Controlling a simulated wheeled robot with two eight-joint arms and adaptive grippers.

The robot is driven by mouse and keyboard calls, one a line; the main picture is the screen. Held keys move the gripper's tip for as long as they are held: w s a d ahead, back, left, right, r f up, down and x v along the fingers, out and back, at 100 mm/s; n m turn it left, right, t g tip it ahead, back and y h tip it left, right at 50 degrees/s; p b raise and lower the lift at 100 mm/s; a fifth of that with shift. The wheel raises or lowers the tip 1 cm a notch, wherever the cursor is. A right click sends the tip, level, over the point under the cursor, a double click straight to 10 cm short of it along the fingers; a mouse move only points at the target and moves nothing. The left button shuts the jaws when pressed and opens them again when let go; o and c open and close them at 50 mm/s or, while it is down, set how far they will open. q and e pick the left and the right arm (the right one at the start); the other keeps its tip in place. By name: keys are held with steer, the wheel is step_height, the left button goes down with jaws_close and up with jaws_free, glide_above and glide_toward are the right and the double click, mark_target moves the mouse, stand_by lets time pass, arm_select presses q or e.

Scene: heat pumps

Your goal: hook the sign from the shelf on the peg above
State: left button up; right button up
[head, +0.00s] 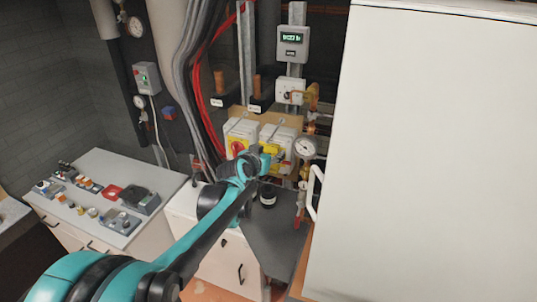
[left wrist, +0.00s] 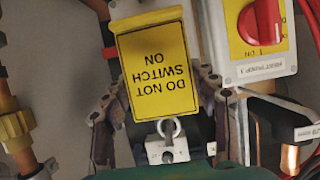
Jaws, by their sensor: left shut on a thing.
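The yellow sign (left wrist: 158,68) reads "DO NOT SWITCH ON" and appears upside down in the left wrist view. A metal ring (left wrist: 170,129) and a small metal block (left wrist: 167,150) show at its lettering's top end. My left gripper (left wrist: 160,105) has a finger on either side of the sign and is shut on it. In the head view the left gripper (head: 264,158) is raised in front of the switch boxes, with the sign (head: 271,149) partly hidden. I cannot clearly make out the peg. My right gripper is out of view.
A switch box with a red knob (left wrist: 258,22) is beside the sign. A round gauge (head: 305,148) and pipes stand to the right. A dark top (head: 285,232) below carries a black jar (head: 267,196). A large white panel (head: 425,150) blocks the right side.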

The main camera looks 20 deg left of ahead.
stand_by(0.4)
arm_select(q)
steer(key=o, duration=1.2)
steer(key=v, duration=1.2)
